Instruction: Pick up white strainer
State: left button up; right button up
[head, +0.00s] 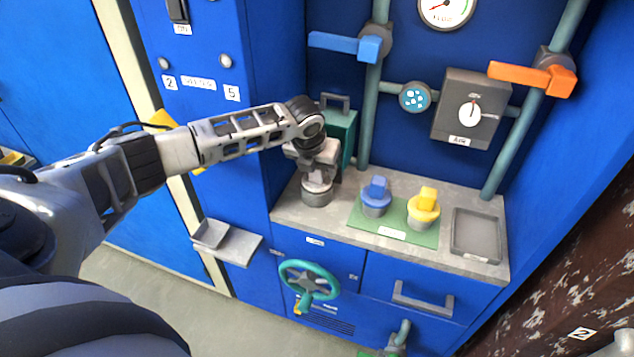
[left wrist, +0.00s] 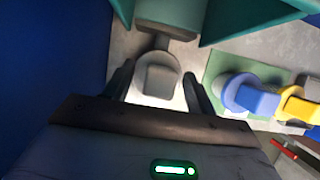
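The white strainer (left wrist: 158,78), with a pale handle on a round body, stands on the grey counter. In the left wrist view it lies between the two dark fingers of my left gripper (left wrist: 158,92), with a visible gap on each side. In the head view my left gripper (head: 318,174) points down over the strainer (head: 317,194) and hides much of its top. The left gripper is open; I cannot tell whether the fingers touch the strainer. My right gripper is not in view.
A blue strainer (head: 376,197) and a yellow strainer (head: 424,208) stand on a green mat (head: 391,231) to the right. A teal box (head: 341,127) stands close behind the gripper. A grey tray (head: 476,235) lies at the counter's right end. Pipes rise behind.

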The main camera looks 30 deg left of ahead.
pick_arm(q)
grip_shut()
jog(key=shift+r, duration=0.15)
